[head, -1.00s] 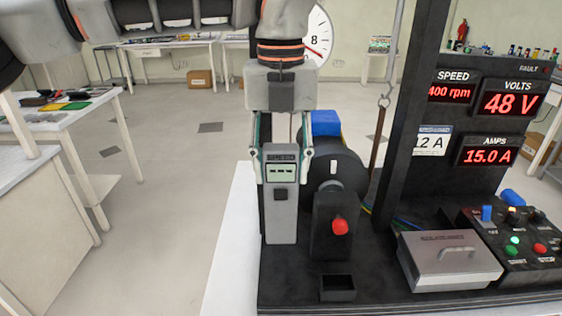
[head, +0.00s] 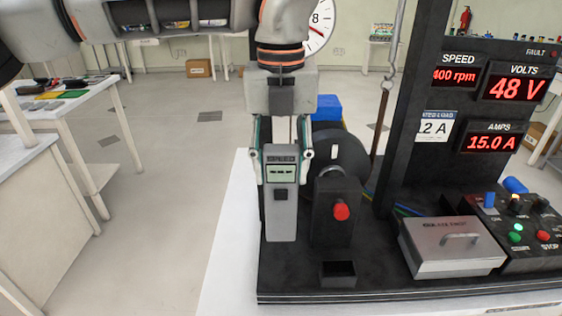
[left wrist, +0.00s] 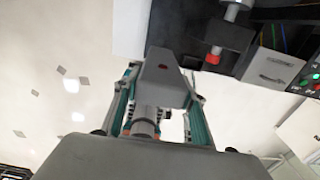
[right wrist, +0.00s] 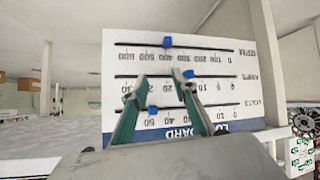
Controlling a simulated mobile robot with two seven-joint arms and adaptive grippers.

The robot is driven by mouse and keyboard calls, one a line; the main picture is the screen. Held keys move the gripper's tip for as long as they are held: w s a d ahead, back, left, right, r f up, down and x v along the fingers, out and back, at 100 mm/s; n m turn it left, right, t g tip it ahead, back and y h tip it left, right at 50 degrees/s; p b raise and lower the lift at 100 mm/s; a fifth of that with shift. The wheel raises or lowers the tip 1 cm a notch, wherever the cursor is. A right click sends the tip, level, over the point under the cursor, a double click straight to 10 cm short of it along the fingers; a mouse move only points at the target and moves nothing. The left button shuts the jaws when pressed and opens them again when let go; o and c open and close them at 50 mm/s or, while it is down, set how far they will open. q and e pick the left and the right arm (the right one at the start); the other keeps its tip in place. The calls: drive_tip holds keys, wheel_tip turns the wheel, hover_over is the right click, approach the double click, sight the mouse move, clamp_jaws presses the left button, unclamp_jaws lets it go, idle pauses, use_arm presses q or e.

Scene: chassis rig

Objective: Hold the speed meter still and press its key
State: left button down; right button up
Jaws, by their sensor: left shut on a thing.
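The speed meter (head: 281,205) is a grey upright handheld box with a small pale green display showing dashes. Its key (head: 280,194) is a dark square below the display, facing the head camera. My left gripper (head: 280,153) points down and is shut on the meter's upper part, one finger on each side. The left wrist view shows the meter (left wrist: 163,82) between the teal fingers. My right gripper (right wrist: 160,76) appears only in its wrist view. Its fingers are apart with nothing between them, in front of a white log board (right wrist: 215,58).
Right of the meter stand a black disc (head: 338,160) and a dark block with a red knob (head: 341,211). A grey lidded box (head: 450,246) and a button panel (head: 525,222) lie farther right. The log board has blue sliders.

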sight(281, 218)
use_arm(q)
drive_tip(key=shift+f, duration=0.5)
drive_tip(key=shift+f+b, duration=0.7)
drive_tip(key=shift+f, duration=0.95)
drive_tip(key=shift+f+b, duration=0.35)
drive_tip(key=shift+f, duration=1.75)
drive_tip(key=shift+f+b, duration=0.65)
drive_tip(key=shift+f, duration=1.1)
